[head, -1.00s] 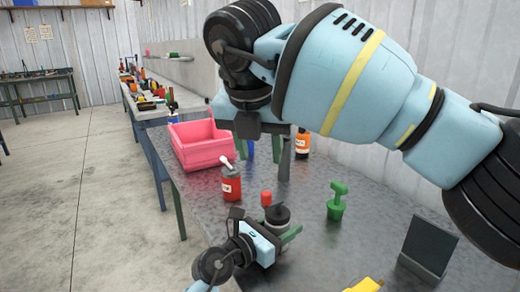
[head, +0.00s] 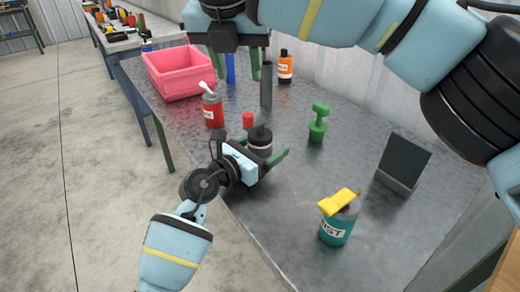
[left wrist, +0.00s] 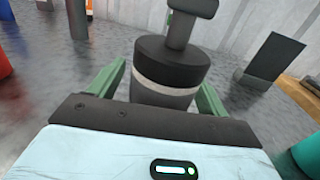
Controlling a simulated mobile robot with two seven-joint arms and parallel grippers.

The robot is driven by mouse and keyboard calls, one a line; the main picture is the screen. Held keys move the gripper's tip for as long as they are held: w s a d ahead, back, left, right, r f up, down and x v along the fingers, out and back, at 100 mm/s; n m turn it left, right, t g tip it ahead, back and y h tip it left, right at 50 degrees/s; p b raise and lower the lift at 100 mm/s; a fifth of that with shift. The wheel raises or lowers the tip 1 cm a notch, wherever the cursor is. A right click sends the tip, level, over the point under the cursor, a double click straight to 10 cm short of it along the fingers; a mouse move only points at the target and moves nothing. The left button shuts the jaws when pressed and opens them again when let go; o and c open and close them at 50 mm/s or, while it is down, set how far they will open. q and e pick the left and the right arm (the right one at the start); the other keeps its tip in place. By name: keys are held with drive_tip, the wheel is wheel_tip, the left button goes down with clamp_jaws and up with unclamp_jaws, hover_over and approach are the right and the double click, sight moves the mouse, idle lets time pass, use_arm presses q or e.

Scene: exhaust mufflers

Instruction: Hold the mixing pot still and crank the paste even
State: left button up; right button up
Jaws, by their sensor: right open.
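The mixing pot (head: 261,141) is a dark, round pot with a pale band, standing on the grey table. In the left wrist view the mixing pot (left wrist: 165,92) has a dark shaft and crank arm (left wrist: 190,8) on top. A red knob (head: 248,119) shows beside its top in the head view. My left gripper (head: 262,155) is low at the pot, its green fingers on either side. A small gap shows at the left finger, so it looks open; contact at the right finger is unclear. My right gripper (head: 224,52) is open and empty, above and behind the pot.
A red bottle (head: 212,108) and a dark post (head: 266,88) stand near the pot. A pink bin (head: 182,75), orange bottle (head: 286,66), green handled object (head: 318,122), dark panel (head: 402,160) and teal can (head: 338,222) with a yellow top also stand on the table (head: 300,200).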

use_arm(q)
drive_tip(key=v, duration=1.2)
idle(0.4)
